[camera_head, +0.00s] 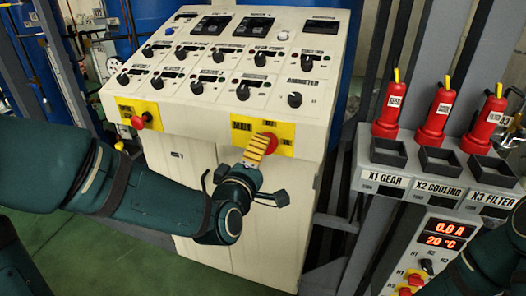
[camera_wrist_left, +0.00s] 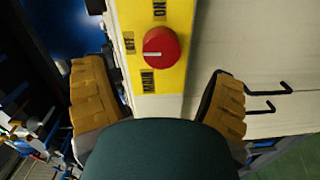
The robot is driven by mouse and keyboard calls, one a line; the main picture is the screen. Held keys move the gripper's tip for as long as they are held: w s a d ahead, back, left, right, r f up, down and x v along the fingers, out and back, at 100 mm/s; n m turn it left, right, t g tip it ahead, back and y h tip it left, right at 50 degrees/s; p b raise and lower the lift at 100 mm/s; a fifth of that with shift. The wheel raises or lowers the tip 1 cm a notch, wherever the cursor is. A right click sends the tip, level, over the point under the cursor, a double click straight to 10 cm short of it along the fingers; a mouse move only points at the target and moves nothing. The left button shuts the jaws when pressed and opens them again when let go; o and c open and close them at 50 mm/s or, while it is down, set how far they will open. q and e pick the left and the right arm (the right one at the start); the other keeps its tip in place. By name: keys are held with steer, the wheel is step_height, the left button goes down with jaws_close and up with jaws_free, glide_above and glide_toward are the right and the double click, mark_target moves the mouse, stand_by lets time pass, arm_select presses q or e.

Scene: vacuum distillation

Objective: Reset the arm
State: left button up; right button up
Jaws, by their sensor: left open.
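The control cabinet (camera_head: 230,120) is a cream panel with a sloped top. My left gripper (camera_head: 258,158) is in front of its right yellow plate (camera_head: 287,132), with a yellow finger overlapping the red knob (camera_head: 271,144) in the head view. In the left wrist view, my left gripper (camera_wrist_left: 158,85) is open and empty. Its two yellow-brown fingers stand wide apart. A red knob (camera_wrist_left: 161,47) on a yellow plate marked MAIN, OFF and ON shows between and beyond them. I see no finger touching it. My right gripper is out of view; only part of my right arm shows.
Another red knob (camera_head: 142,121) sits on the cabinet's left yellow plate. Rows of black knobs cover the sloped panel. To the right, red handles (camera_head: 390,108) stand above a grey rack labelled X1 GEAR, X2 COOLING and X3 FILTER. Below is a red digital display (camera_head: 443,234).

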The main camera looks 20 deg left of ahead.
arm_select(q)
steer(key=shift+s, duration=0.45)
steer(key=s+d+f+m+g+h, duration=0.15)
steer(key=f+m+g, duration=0.25)
steer(key=f, duration=0.7)
steer(key=d+f+m+g, duration=0.2)
steer(key=f+m+g, duration=0.15)
steer(key=f, duration=0.75)
steer(key=s+d+f+m+g+h, duration=0.1)
steer(key=s+f+m+g, duration=0.2)
steer(key=s+f, duration=0.4)
steer(key=s+d+f+m+g, duration=0.2)
steer(key=s+f+g, duration=0.3)
steer(key=f, duration=0.6)
steer(key=shift+s+m+h, duration=0.35)
steer(key=shift+s+m, duration=0.3)
steer(key=shift+s, duration=0.25)
steer(key=shift+d+r, duration=0.1)
